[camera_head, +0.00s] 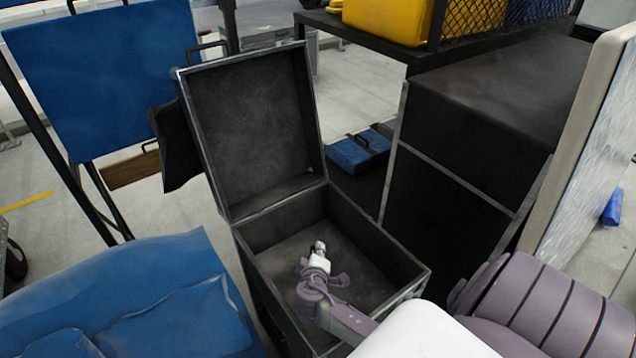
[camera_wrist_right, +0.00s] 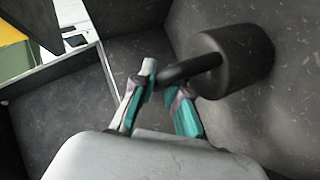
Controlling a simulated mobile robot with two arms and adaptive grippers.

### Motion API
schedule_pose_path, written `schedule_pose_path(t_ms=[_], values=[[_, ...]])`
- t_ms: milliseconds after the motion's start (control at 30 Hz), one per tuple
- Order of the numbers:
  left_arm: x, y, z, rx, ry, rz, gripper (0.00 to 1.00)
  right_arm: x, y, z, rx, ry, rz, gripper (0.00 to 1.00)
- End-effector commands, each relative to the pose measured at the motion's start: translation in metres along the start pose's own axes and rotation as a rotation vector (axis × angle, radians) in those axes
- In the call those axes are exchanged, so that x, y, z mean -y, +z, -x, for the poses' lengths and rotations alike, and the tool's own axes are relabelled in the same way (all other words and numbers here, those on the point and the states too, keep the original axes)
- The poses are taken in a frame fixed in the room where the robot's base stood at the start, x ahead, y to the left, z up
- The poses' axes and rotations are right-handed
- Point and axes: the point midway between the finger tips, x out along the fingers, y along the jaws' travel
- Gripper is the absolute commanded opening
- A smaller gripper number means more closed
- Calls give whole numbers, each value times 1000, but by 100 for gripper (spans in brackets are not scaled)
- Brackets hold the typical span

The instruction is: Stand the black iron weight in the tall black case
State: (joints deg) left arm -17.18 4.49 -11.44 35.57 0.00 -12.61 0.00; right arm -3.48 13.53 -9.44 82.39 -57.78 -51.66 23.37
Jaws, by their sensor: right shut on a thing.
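The tall black case (camera_head: 372,236) stands open in the head view, its lid (camera_head: 255,120) tilted back. My right gripper (camera_head: 318,256) reaches down into its opening from the lower right. In the right wrist view my right gripper (camera_wrist_right: 163,92) is shut on the narrow handle of the black iron weight (camera_wrist_right: 236,62). The weight's thick round body points away to the right, tilted, close to a dark inner face of the case. I cannot tell whether it touches. The weight cannot be made out in the head view. My left gripper is not in view.
A tall black cabinet (camera_head: 440,190) stands right of the case. A blue covered thing (camera_head: 150,290) is at the lower left, and a blue panel (camera_head: 105,75) on black legs stands behind it. A blue box (camera_head: 360,150) lies on the floor behind the case.

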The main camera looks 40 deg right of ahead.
Motion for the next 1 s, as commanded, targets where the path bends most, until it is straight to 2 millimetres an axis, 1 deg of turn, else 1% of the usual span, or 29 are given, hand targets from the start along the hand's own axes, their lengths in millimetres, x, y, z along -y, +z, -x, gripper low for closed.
schedule_pose_path(t_ms=[33, 67, 100, 233, 567, 633, 767, 1000], values=[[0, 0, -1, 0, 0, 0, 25, -3, -3, -1, -5, 8, -2, 0], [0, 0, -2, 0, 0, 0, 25, -3, -2, -1, -5, 8, -2, 0], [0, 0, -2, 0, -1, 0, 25, 2, 1, -1, 1, 0, 0, 16], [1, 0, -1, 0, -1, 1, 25, 1, 1, 0, 1, -1, 0, 38], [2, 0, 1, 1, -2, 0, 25, -1, 0, 1, 1, -1, 1, 38], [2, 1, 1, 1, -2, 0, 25, 1, 1, 6, 1, -2, 1, 38], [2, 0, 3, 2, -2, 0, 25, 1, 1, 26, 0, -4, -1, 38], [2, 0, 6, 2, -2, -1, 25, 1, 0, 79, 0, -4, -1, 38]])
